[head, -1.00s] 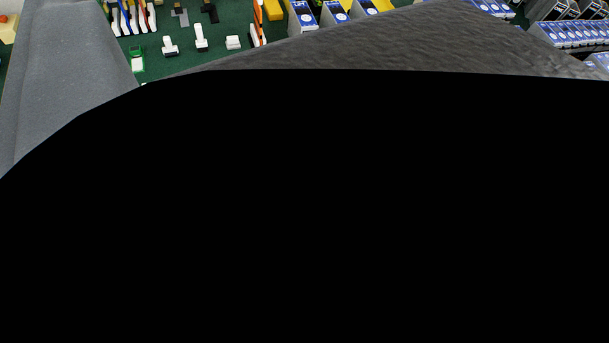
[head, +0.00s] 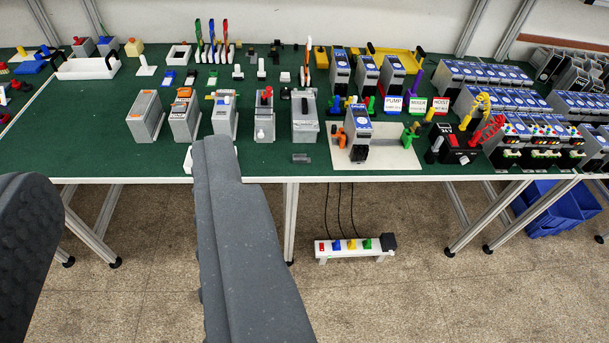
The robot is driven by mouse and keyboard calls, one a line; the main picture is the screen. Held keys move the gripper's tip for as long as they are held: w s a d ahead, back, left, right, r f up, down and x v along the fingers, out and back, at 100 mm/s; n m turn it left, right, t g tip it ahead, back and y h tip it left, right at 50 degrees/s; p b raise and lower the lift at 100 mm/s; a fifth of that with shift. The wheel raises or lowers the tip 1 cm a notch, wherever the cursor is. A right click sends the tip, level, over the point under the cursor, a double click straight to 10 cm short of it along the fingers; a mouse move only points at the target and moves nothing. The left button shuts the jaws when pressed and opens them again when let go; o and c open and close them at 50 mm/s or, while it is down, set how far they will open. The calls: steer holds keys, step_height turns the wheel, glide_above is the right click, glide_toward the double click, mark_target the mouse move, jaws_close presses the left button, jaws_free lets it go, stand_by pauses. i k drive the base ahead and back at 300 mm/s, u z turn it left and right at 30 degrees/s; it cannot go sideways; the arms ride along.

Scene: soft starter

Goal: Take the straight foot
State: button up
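Several small white foot-like parts stand on the green bench top (head: 90,150), behind the row of grey boxes. One white part (head: 238,72) and another upright white part (head: 261,71) stand side by side, with a low white block (head: 285,76) to their right. A white part with a flat base (head: 146,67) stands further left. I cannot tell which of them is the straight foot. My gripper (head: 125,165) shows as two dark grey fingers, wide apart, in the lower left. It is open and empty, in front of the bench edge.
Grey boxes (head: 145,116) line the front left of the bench. A light plate (head: 395,158) carries a blue-labelled module (head: 357,133). Blue-labelled modules (head: 485,75) crowd the right. A power strip (head: 350,247) and a blue crate (head: 552,207) are under the bench.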

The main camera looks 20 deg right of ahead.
mark_target(297, 159)
steer(key=z, duration=0.55)
steer(key=i, duration=1.6)
steer(key=u, duration=0.6)
